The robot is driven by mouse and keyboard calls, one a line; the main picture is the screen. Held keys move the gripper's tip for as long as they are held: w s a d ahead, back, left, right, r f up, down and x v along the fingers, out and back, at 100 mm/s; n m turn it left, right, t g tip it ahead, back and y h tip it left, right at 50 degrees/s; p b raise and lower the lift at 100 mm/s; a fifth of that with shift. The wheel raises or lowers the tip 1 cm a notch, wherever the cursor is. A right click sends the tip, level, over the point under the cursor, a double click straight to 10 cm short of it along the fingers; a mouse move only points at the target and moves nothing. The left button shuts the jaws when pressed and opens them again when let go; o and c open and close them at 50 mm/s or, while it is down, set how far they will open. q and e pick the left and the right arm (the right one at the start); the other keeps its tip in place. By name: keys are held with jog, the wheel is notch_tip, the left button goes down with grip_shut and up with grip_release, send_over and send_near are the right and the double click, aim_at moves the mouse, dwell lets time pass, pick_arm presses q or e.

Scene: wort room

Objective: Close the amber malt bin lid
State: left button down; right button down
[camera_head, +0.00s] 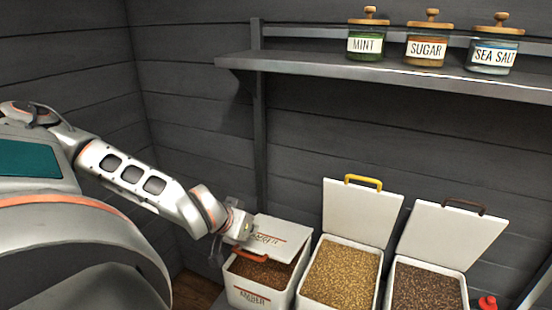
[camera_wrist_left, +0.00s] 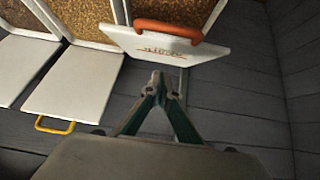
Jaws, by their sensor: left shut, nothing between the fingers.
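The amber malt bin (camera_head: 252,293) is the leftmost white bin, with dark brown grain inside. Its white lid (camera_head: 287,238) with an orange handle (camera_head: 250,256) is tilted partly down over the bin, leaving a gap at the front. The lid (camera_wrist_left: 190,52) and its orange handle (camera_wrist_left: 168,31) also show in the left wrist view. My left gripper (camera_head: 243,236) is at the lid's left edge, shut and empty. In the left wrist view, the fingertips (camera_wrist_left: 157,80) are close to the lid's outer face; contact cannot be told. My right gripper is not in view.
Two more open bins stand to the right: one with pale grain (camera_head: 340,276) and a yellow-handled lid (camera_head: 361,214), one with dark grain (camera_head: 425,288) and a brown-handled lid (camera_head: 452,236). A shelf (camera_head: 350,68) with labelled jars is above. A plank wall is behind.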

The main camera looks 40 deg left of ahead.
aim_at(252, 249)
pick_arm(q)
jog(key=shift+s+d+f, duration=0.15)
jog(key=shift+s+f, duration=0.25)
jog(key=shift+f, duration=0.45)
jog(key=shift+s+d+f, duration=0.15)
jog(key=shift+s+f, duration=0.3)
jog(key=shift+f, duration=0.45)
jog(key=shift+s+d+f, duration=0.15)
jog(key=shift+s+f, duration=0.25)
jog(key=shift+f, duration=0.45)
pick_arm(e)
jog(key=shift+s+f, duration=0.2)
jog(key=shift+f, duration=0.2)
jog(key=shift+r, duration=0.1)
